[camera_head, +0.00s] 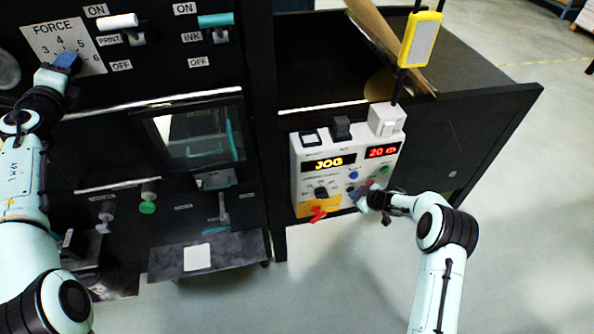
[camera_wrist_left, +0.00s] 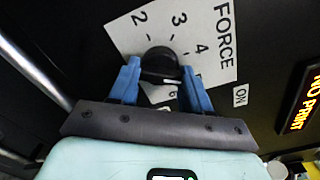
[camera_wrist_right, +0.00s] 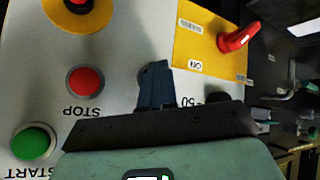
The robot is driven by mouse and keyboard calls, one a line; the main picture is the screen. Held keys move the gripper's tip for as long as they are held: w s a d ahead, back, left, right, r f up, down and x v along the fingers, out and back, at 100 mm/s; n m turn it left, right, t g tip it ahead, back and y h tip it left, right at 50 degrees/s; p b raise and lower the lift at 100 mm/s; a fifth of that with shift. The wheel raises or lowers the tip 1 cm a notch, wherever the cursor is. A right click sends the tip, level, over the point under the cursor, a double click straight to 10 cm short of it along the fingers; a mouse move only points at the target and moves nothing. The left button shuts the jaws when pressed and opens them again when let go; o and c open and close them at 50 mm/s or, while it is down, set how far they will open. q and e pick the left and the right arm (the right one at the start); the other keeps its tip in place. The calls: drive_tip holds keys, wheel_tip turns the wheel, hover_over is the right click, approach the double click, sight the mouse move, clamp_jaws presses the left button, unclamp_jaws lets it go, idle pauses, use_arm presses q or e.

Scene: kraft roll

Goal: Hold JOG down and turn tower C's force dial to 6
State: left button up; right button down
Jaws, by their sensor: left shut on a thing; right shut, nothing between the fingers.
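Tower C's force dial is a black knob (camera_wrist_left: 160,62) on a white FORCE plate (camera_head: 88,58) at the upper left of the head view. My left gripper (camera_head: 66,62) is shut on the knob, with blue fingers (camera_wrist_left: 157,85) on both sides of it. Which number the knob points to cannot be told. My right gripper (camera_wrist_right: 155,85) is shut and empty, its fingertips against or just over the white control panel (camera_head: 335,160). In the head view it is at the panel's lower right (camera_head: 364,196). The button under its tips is hidden. An amber display (camera_head: 329,163) reads JOG.
A red STOP button (camera_wrist_right: 85,82) and a green START button (camera_wrist_right: 35,142) lie near my right fingers. A red switch handle (camera_wrist_right: 238,38) sticks out of a yellow plate. PRINT (camera_head: 118,22) and INK (camera_head: 215,20) levers are right of the FORCE plate. Open floor lies to the right.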

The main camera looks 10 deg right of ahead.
use_arm(q)
drive_tip(key=m, duration=0.3)
drive_tip(key=shift+m, duration=0.3)
drive_tip(key=o, duration=0.7)
drive_tip(key=shift+c, duration=0.2)
drive_tip(key=n, duration=1)
